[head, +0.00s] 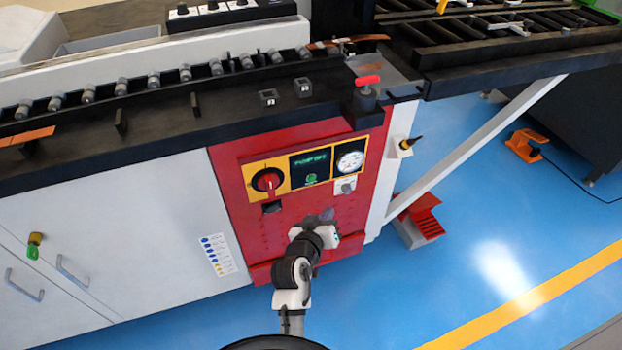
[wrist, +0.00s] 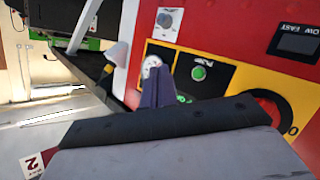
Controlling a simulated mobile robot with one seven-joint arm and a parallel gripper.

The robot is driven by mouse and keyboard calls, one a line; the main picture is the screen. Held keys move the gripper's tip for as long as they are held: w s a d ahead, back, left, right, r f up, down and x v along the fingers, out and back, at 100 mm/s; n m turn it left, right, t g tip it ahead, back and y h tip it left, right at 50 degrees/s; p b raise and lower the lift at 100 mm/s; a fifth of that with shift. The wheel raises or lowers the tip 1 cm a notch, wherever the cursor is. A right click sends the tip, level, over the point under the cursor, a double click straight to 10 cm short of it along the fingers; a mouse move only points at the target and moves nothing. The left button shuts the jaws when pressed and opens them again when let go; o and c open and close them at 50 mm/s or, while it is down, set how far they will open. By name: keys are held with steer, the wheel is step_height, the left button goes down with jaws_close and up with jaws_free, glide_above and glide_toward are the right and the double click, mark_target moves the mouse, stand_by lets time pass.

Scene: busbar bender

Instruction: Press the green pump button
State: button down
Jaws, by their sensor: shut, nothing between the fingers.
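The green pump button (head: 311,178) sits on a black plate below a small display (head: 310,160) with green text that seems to read "PUMP OFF". In the wrist view, the green button (wrist: 198,73) is lit and unobstructed, to the right of my fingertips. My gripper (head: 327,214) is shut and empty, below the button and slightly right of it in the head view. In the wrist view, its fingers (wrist: 161,72) point at the panel near the gauge, and its body hides part of the display. I see no contact with the button.
A red rotary switch (head: 267,180) is left of the button, and a round gauge (head: 350,161) is right. A grey key-like switch (head: 346,186) sits under the gauge.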

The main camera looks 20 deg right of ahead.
steer(key=w+b, duration=0.1)
steer(key=w, duration=0.8)
steer(key=shift+a+b, duration=0.2)
steer(key=shift+b, duration=0.1)
stand_by(1.9)
steer(key=shift+w, duration=0.35)
steer(key=shift+w, duration=0.45)
stand_by(0.6)
steer(key=shift+s, duration=0.9)
steer(key=shift+s, duration=0.1)
steer(key=shift+s+d+p, duration=0.1)
steer(key=shift+s+p, duration=0.45)
steer(key=shift+s, duration=1.85)
